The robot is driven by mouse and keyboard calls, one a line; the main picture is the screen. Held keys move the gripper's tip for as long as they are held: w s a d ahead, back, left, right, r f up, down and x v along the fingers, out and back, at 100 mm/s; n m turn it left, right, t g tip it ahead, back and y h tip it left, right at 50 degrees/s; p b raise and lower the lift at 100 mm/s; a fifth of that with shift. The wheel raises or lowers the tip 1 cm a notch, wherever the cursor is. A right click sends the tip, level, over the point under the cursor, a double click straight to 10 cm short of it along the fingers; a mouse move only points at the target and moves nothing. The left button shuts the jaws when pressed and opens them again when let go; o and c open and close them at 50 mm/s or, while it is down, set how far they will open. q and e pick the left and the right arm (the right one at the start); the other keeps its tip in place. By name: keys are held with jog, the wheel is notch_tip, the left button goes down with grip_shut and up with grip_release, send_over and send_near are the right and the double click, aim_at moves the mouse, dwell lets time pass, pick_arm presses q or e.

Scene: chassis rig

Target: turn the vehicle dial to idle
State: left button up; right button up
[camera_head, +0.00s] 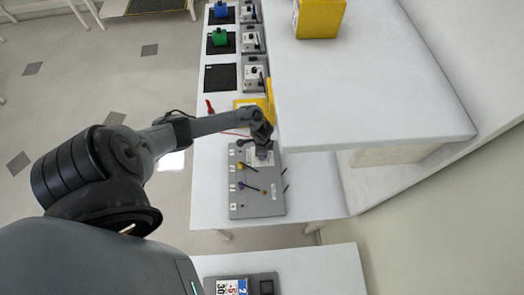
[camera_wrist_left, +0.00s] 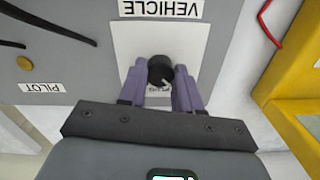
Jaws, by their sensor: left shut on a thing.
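The vehicle dial (camera_wrist_left: 161,71) is a round black knob on a white plate (camera_wrist_left: 130,40), under an upside-down VEHICLE label (camera_wrist_left: 160,9) in the left wrist view. My left gripper (camera_wrist_left: 161,80) has its two purple fingers shut on the dial, one on each side. A light pointer mark shows on the knob, but I cannot tell which setting it points to, as the lettering is partly hidden. In the head view my left gripper (camera_head: 262,150) is over the upper right of the grey panel (camera_head: 240,205) and hides the dial. My right gripper does not show.
The panel also carries a PILOT label (camera_wrist_left: 41,87) and several small levers, one with a purple knob (camera_head: 241,186). A yellow block (camera_head: 318,18) stands on the white shelf (camera_head: 370,90) to the right. Blue (camera_head: 220,10) and green (camera_head: 219,37) items sit farther up the table.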

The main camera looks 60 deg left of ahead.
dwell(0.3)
pick_arm(q)
jog(key=o, duration=1)
jog(key=shift+o, duration=0.2)
jog(key=shift+r, duration=0.1)
notch_tip(320, 180, up, 11)
jog(key=p, duration=0.2)
jog(key=shift+d, duration=0.15)
jog(key=shift+s+f, duration=0.1)
jog(key=shift+f, duration=0.1)
